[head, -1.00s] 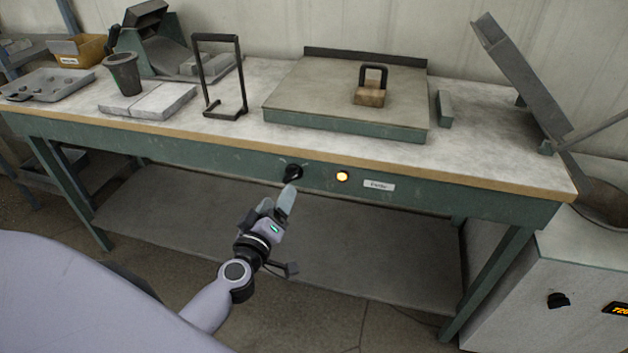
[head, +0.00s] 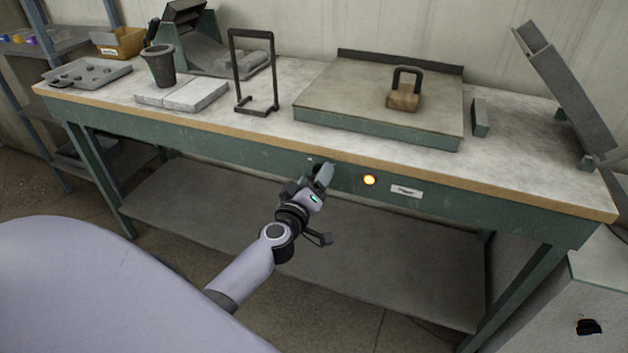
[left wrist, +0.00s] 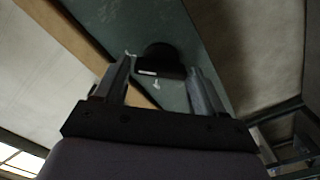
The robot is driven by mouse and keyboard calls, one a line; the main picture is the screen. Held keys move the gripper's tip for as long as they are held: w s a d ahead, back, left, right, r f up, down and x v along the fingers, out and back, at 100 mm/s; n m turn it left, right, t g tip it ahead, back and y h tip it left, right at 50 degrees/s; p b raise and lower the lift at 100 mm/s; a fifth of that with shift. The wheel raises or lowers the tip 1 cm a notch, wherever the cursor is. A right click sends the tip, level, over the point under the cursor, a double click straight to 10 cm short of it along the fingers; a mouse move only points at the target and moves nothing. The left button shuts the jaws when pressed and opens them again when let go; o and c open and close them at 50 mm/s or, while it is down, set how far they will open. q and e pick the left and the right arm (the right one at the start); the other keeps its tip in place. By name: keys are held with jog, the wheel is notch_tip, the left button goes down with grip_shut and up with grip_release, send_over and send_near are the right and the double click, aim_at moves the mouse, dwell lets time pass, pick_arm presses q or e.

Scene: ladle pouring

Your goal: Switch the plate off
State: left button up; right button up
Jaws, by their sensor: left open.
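The plate (head: 345,95) is a flat slab on a green base on the bench, with a handled block (head: 404,95) on it. Its black knob (left wrist: 160,60) is on the green front apron; in the left wrist view it sits just beyond and between my fingertips. An amber lamp (head: 369,180) glows to the right of the knob's place, beside a small white label (head: 406,192). My left gripper (head: 323,175) is open at the apron and hides most of the knob in the head view. Whether the fingers touch the knob cannot be told. My right gripper is not in view.
The bench's wooden front edge (head: 420,168) runs above the apron. A wire stand (head: 254,72), a dark crucible (head: 160,65) on pale slabs and a tray (head: 90,74) stand on the bench top. A lower shelf (head: 300,250) lies beneath. A grey cabinet (head: 530,300) stands at right.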

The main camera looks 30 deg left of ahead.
pick_arm(q)
jog(key=c, duration=0.8)
jog(key=shift+n, duration=0.3)
jog(key=shift+f+n, duration=0.15)
jog(key=shift+n, duration=2.7)
jog(key=shift+f+n, duration=0.15)
jog(key=shift+n, duration=2.75)
jog(key=shift+f+n, duration=0.15)
jog(key=shift+n, duration=2.7)
jog(key=shift+d, duration=0.1)
jog(key=o, duration=0.8)
